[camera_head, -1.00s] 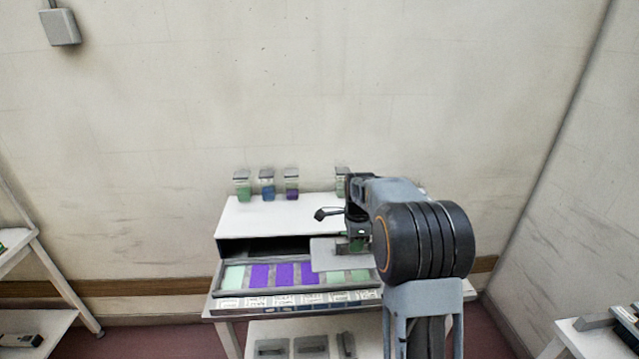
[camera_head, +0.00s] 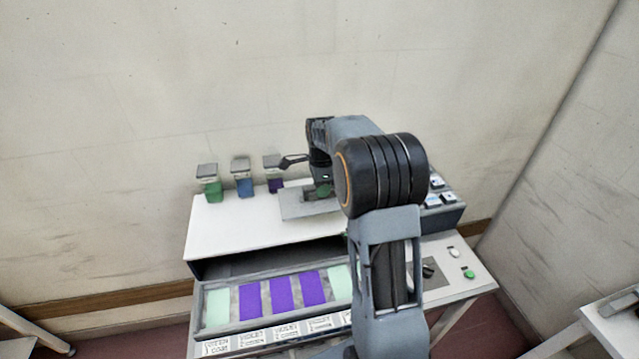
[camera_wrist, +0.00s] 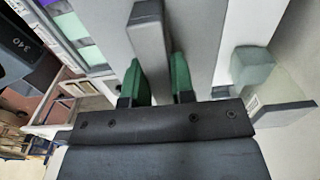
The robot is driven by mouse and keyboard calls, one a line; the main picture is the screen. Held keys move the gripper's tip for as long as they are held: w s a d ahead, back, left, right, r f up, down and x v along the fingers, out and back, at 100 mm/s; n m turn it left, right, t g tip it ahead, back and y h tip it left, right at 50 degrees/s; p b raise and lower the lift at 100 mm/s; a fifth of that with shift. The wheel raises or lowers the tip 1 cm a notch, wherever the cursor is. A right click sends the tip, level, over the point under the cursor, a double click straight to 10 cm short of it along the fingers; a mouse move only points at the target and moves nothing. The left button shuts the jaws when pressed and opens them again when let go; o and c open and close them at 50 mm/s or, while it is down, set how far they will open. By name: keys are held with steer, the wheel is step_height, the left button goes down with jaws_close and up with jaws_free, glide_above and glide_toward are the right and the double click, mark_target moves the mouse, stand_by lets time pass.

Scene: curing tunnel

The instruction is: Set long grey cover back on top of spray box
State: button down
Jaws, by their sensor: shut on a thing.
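The long grey cover (camera_head: 298,207) is a flat light grey plate over the right part of the white-topped box, which I take to be the spray box (camera_head: 235,223). I cannot tell whether the plate touches that top. My gripper (camera_head: 323,188) is above the plate, partly hidden by my arm. In the wrist view, the green fingers of my gripper (camera_wrist: 158,70) are shut on a raised grey bar (camera_wrist: 148,30), apparently the cover's grip.
A green jar (camera_head: 212,189), a blue jar (camera_head: 244,187) and a purple jar (camera_head: 276,186), all grey-capped, stand at the box's back edge. A green jar (camera_wrist: 250,68) shows close by in the wrist view. A control panel (camera_head: 455,262) with buttons is at right.

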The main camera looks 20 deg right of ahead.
mark_target(322, 203)
steer(key=shift+f+b, duration=2.15)
steer(key=shift+f, duration=0.9)
steer(key=shift+f, duration=0.25)
steer(key=c, duration=0.9)
jaws_free()
step_height(322, 203, up, 14)
steer(key=shift+s+f+b, duration=0.1)
steer(key=shift+b, duration=0.45)
